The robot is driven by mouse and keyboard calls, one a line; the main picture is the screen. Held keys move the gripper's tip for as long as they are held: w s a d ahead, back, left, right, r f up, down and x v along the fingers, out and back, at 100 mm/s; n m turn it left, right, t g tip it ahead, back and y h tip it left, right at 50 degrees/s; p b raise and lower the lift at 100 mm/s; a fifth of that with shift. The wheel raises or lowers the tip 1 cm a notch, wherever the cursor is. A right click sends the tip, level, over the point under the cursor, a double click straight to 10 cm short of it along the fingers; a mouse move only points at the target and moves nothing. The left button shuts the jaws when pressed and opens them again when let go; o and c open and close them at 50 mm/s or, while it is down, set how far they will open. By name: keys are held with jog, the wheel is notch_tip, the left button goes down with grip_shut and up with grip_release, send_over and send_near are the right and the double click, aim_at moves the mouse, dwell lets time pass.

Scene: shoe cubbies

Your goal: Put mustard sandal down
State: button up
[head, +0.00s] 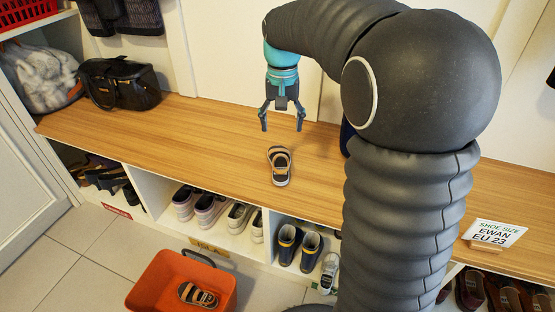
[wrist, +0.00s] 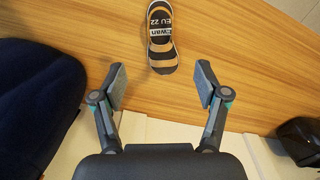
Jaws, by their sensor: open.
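A mustard sandal (head: 280,166) with dark straps rests on the wooden bench top (head: 220,140). In the wrist view the sandal (wrist: 162,40) shows a dark insole label reading "Ewan EU 22". My gripper (head: 282,121) is open and empty, above the bench and apart from the sandal. In the wrist view the sandal lies beyond the fingertips of my gripper (wrist: 161,84), with nothing between the fingers. A similar sandal (head: 197,296) lies in the orange bin (head: 158,278) on the floor.
A card (head: 494,235) on the bench reads "SHOE SIZE EWAN EU 23". A black bag (head: 120,84) sits at the bench's left end. Cubbies below hold sneakers (head: 207,207) and dark boots (head: 299,245). The bench is clear left of the sandal; my arm hides part of the right.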

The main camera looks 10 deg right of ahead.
jog(key=b, duration=0.3)
send_near(281, 164)
jog(key=s+f, duration=0.1)
jog(key=f, duration=0.1)
jog(key=s+f, duration=0.1)
jog(key=f, duration=0.1)
jog(key=s+f, duration=0.1)
jog(key=f, duration=0.1)
jog(key=shift+s+a+f, duration=0.1)
jog(key=shift+a+f, duration=0.3)
jog(key=c, duration=1.4)
jog(key=shift+r, duration=0.45)
notch_tip(281, 164, up, 3)
jog(key=shift+r+p, duration=0.2)
jog(key=shift+p, duration=0.45)
jog(key=s+d+r, duration=0.2)
jog(key=s+r, duration=0.1)
jog(key=s, duration=0.2)
jog(key=s+d+r+p, duration=0.1)
jog(key=s+d+r, duration=0.2)
jog(key=s, duration=0.2)
jog(key=shift+s+r, duration=0.3)
jog(key=shift+r, duration=0.1)
